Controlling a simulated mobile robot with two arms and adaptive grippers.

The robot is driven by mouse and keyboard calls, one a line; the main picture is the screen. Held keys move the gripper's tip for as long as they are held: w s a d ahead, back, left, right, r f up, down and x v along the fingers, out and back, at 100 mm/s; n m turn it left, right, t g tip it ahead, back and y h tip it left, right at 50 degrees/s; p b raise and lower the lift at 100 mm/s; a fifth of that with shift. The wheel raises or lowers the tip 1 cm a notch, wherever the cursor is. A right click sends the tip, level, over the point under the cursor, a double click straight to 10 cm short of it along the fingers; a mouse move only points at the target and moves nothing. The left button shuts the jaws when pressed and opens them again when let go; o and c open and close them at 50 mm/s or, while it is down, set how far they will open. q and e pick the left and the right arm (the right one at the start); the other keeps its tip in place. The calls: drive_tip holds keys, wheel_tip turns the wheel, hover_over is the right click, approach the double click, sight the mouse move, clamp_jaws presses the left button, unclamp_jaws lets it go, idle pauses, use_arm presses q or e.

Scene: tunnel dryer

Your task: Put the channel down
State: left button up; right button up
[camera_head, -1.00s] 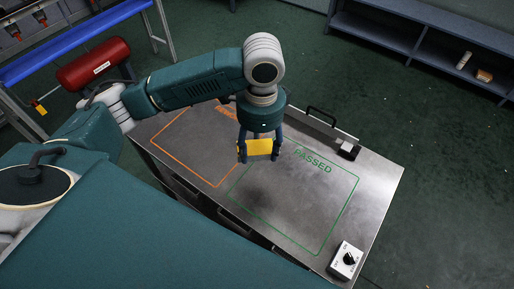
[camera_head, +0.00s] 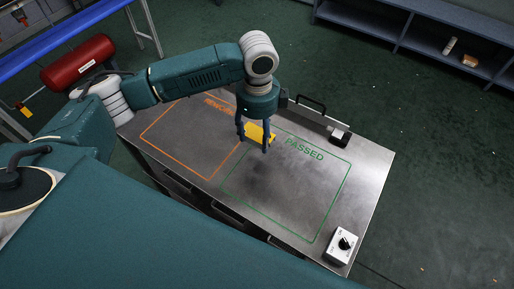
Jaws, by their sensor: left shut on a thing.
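The yellow channel (camera_head: 259,132) is held between the fingers of my left gripper (camera_head: 253,145), which points down and is shut on it. The fingers partly hide the channel. It shows over the metal table top (camera_head: 375,165), near the upper left corner of the green PASSED outline (camera_head: 333,206) and close to the orange outline (camera_head: 180,166). I cannot tell how high it is above the top. My right gripper is not in view.
A white box with a black knob (camera_head: 343,246) stands at the near right corner of the table. A black handle and a small block (camera_head: 339,136) are at the far edge. The inside of the green outline is clear.

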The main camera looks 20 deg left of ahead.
sight(258, 137)
use_arm(q)
wheel_tip(258, 137, down, 8)
drive_tip(key=shift+f, duration=0.1)
idle(0.4)
drive_tip(key=o, duration=1.4)
wheel_tip(258, 137, up, 12)
drive_tip(key=shift+f+b, duration=0.25)
drive_tip(key=shift+b, duration=0.2)
drive_tip(key=shift+r, duration=0.35)
drive_tip(key=shift+s+f, duration=0.1)
